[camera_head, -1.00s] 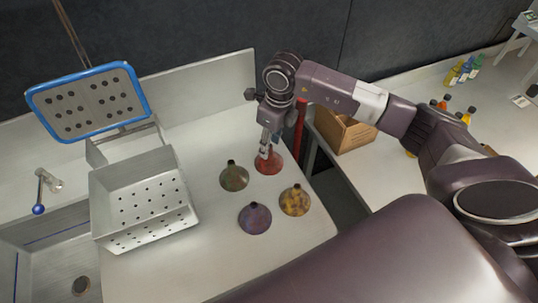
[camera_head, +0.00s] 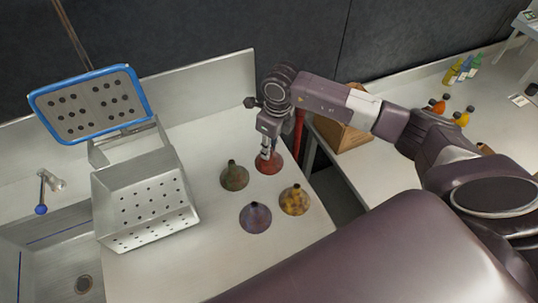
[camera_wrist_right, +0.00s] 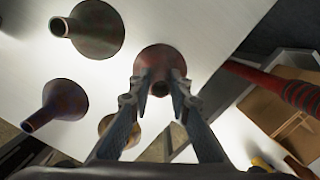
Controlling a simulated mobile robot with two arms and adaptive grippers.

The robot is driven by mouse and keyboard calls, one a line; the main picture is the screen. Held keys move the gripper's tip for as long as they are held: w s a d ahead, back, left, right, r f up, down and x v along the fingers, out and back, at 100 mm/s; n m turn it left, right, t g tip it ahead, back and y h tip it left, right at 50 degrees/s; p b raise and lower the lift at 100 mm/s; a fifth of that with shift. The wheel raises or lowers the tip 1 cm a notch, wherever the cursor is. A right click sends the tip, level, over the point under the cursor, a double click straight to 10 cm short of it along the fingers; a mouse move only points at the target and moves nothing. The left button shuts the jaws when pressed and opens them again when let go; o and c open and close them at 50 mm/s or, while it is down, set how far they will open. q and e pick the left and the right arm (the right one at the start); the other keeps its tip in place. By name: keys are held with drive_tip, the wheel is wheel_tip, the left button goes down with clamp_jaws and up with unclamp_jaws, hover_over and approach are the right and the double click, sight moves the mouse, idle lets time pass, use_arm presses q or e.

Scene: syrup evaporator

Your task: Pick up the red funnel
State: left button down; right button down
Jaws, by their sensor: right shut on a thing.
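The red funnel (camera_head: 269,164) stands spout up on the white counter, at the back right of a group of funnels. It also shows in the right wrist view (camera_wrist_right: 160,58), between my fingers. My right gripper (camera_head: 265,153) comes down from above and is shut on the red funnel's spout; the fingertips (camera_wrist_right: 160,90) lie on either side of it. The gripper hides part of the spout in the head view. I cannot tell whether the funnel's rim touches the counter. My left gripper is not in view.
A green-brown funnel (camera_head: 235,176), a purple funnel (camera_head: 255,217) and a yellow-brown funnel (camera_head: 294,200) stand close by on the counter (camera_head: 210,270). A perforated metal basket (camera_head: 150,210) stands to the left. A cardboard box (camera_head: 343,137) sits on the right-hand table.

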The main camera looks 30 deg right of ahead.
drive_tip(key=shift+w+r, duration=0.1)
drive_tip(key=shift+r, duration=0.45)
wheel_tip(320, 180, up, 19)
drive_tip(key=b, duration=0.5)
drive_tip(key=shift+b, duration=0.35)
drive_tip(key=shift+f, duration=0.1)
